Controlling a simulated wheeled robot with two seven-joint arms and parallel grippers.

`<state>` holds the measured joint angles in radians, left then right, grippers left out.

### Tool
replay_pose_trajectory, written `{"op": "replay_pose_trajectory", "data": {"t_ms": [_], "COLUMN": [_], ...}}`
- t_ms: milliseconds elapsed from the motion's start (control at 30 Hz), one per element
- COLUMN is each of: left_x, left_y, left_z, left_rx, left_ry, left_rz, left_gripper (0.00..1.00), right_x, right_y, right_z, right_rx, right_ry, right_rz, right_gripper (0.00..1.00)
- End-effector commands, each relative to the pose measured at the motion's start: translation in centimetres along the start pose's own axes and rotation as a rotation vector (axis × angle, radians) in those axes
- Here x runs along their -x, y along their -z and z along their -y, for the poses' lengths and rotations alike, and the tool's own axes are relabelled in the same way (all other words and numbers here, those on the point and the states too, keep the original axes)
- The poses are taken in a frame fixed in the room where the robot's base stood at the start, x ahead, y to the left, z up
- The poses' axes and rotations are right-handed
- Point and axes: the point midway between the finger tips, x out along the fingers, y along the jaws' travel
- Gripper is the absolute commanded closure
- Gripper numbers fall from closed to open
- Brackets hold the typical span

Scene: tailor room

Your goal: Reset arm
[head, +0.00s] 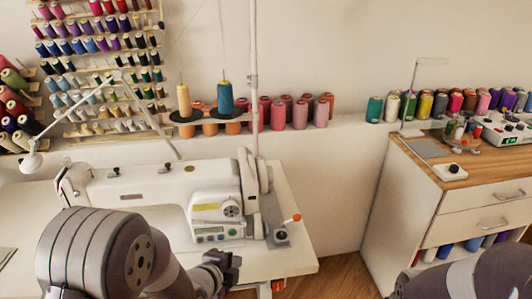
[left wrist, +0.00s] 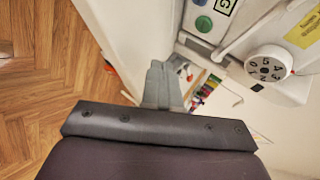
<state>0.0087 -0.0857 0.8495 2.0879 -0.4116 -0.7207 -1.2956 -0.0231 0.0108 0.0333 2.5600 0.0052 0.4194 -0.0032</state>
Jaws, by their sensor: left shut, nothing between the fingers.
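My left gripper (head: 222,268) is low in front of the white sewing machine (head: 150,190) in the head view. In the left wrist view its fingers (left wrist: 162,85) are together, with nothing between them. The left wrist view shows the machine's dial (left wrist: 268,65) at the upper right and wooden floor (left wrist: 45,70) at the left. My right arm (head: 470,275) shows only in part at the lower right of the head view, and its gripper is out of frame.
The sewing table (head: 290,225) holds a joystick-like control (head: 280,233). Thread racks (head: 100,60) and a ledge of spools (head: 290,113) stand behind. A wooden-topped cabinet (head: 440,165) stands at the right. Bare floor (head: 345,272) lies between table and cabinet.

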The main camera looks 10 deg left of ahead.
Motion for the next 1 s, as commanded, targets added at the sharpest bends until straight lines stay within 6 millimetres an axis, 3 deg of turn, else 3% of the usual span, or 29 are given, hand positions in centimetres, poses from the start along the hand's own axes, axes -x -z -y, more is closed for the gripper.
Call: {"op": "replay_pose_trajectory", "data": {"t_ms": [67, 167, 300, 467, 500, 700, 833, 1000], "left_x": [0.6, 2.5, 7.5, 14.4, 16.5, 21.0, 23.2, 24.1], "left_y": [-0.7, -2.0, -2.6, -0.5, 0.0, 0.9, 1.4, 1.6], "left_z": [-0.2, -1.5, -4.6, -8.1, -5.4, 1.6, 5.0, 6.4], "left_rx": [0.114, 0.43, 0.988, 1.576, 1.599, 1.588, 1.586, 1.585], "left_ry": [-0.055, -0.19, -0.37, -0.506, -0.508, -0.508, -0.508, -0.508], "left_rz": [0.044, 0.177, 0.457, 0.84, 0.856, 0.851, 0.85, 0.849], "left_gripper": [1.0, 1.0, 1.0, 1.0, 1.0, 1.0, 1.0, 1.0], "right_x": [0.0, 0.0, 0.0, 0.0, 3.4, 11.8, 15.9, 17.5], "right_y": [0.0, 0.0, 0.0, 0.0, 0.3, 1.4, 1.9, 2.1], "right_z": [0.0, 0.0, 0.0, 0.0, 0.0, 0.0, 0.0, 0.0], "right_rx": [0.0, 0.0, 0.0, 0.0, 0.0, 0.0, 0.0, 0.0], "right_ry": [0.0, 0.0, 0.0, 0.0, 0.0, 0.0, 0.0, 0.0], "right_rz": [0.0, 0.0, 0.0, 0.0, 0.003, -0.001, -0.001, 0.0], "right_gripper": [0.57, 0.57, 0.57, 0.57, 0.57, 0.57, 0.57, 0.57]}}
